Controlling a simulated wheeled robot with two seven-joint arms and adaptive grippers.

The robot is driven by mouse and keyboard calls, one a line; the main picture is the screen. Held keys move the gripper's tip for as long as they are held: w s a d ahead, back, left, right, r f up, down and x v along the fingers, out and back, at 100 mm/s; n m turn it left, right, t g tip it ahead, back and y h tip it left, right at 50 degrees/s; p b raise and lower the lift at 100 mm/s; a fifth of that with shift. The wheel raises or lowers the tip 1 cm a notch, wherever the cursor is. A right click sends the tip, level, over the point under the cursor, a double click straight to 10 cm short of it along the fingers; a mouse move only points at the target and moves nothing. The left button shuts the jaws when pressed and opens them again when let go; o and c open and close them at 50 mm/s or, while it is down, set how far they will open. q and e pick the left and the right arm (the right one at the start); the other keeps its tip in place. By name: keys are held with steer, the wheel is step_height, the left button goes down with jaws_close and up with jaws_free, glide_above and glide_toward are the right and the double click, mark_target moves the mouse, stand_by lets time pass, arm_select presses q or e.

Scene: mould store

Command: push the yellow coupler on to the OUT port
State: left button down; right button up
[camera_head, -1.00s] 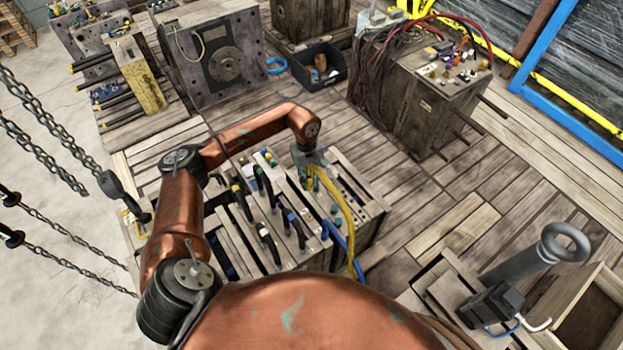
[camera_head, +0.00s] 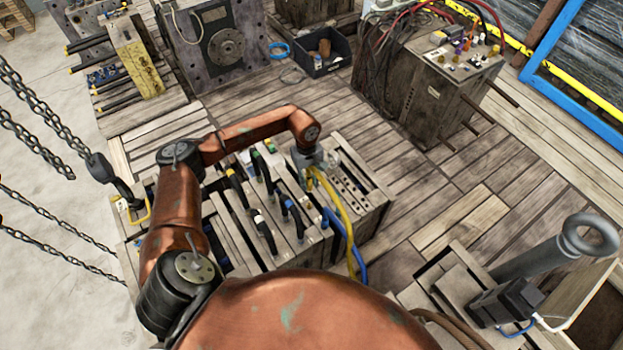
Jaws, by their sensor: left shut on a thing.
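My left arm reaches in from the left over a grey mould block (camera_head: 370,186) with several fittings and hoses on top. My left gripper (camera_head: 311,168) is pointed down at the block's top, near its far side. It is shut on the yellow coupler, which is mostly hidden by the gripper. A yellow hose (camera_head: 344,215) runs from the gripper down the right side of the block. The OUT port cannot be made out, and I cannot tell whether the coupler touches it. My right gripper is not in view.
A blue hose (camera_head: 356,262) hangs beside the yellow one. Several dark hose fittings (camera_head: 263,232) stand left of the gripper. A grey ring-topped post (camera_head: 560,250) stands at lower right. A black bin (camera_head: 322,64) lies behind; planks (camera_head: 470,215) to the right are clear.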

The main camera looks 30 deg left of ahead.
arm_select(q)
steer(key=b, duration=0.5)
glide_above(310, 205)
step_height(310, 205, down, 8)
steer(key=shift+f, duration=0.2)
steer(key=shift+a+f+b, duration=0.1)
steer(key=shift+f+b, duration=0.9)
steer(key=shift+f, duration=0.35)
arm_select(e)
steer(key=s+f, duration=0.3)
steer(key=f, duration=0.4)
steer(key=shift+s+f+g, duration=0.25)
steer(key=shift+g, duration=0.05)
arm_select(q)
steer(key=shift+f+b, duration=0.15)
steer(key=shift+b, duration=0.35)
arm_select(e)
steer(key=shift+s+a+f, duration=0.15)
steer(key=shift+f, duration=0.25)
arm_select(q)
steer(key=shift+f+b, duration=0.55)
steer(key=shift+f, duration=0.2)
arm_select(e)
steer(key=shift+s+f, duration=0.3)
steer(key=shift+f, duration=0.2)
arm_select(q)
steer(key=shift+f+b, duration=0.6)
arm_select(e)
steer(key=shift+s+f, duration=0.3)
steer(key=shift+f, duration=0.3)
